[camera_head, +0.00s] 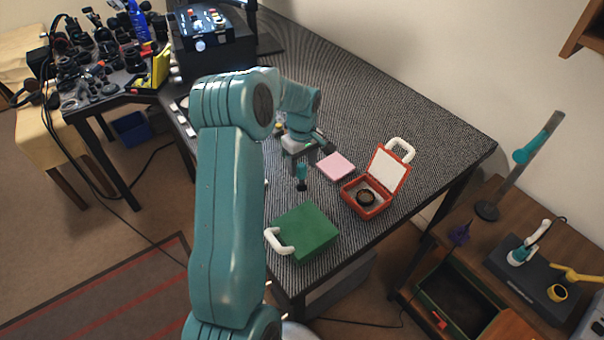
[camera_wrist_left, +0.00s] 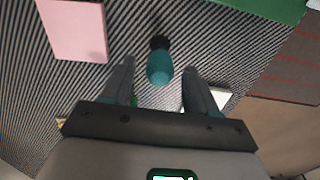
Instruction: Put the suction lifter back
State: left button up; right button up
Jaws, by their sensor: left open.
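The suction lifter appears to be the small teal piece with a black end (camera_head: 302,172). It seems to stand on the striped tabletop, teal end up, between the pink pad and the green case. In the left wrist view the teal piece (camera_wrist_left: 160,68) shows between and just beyond my fingertips. My left gripper (camera_head: 301,160) is open above it, with a finger on each side. No finger visibly touches it. My right gripper is not in view.
A pink pad (camera_head: 336,167) lies beside the gripper. A green case (camera_head: 306,234) with a white handle is at the front edge. An open red case (camera_head: 366,212) holds a dark ring. A wooden side table (camera_head: 480,215) stands at right. The tabletop's far right is clear.

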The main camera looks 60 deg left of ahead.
pick_arm(q)
notch_tip(320, 180, up, 7)
jog(key=shift+r, duration=0.1)
dwell(0.6)
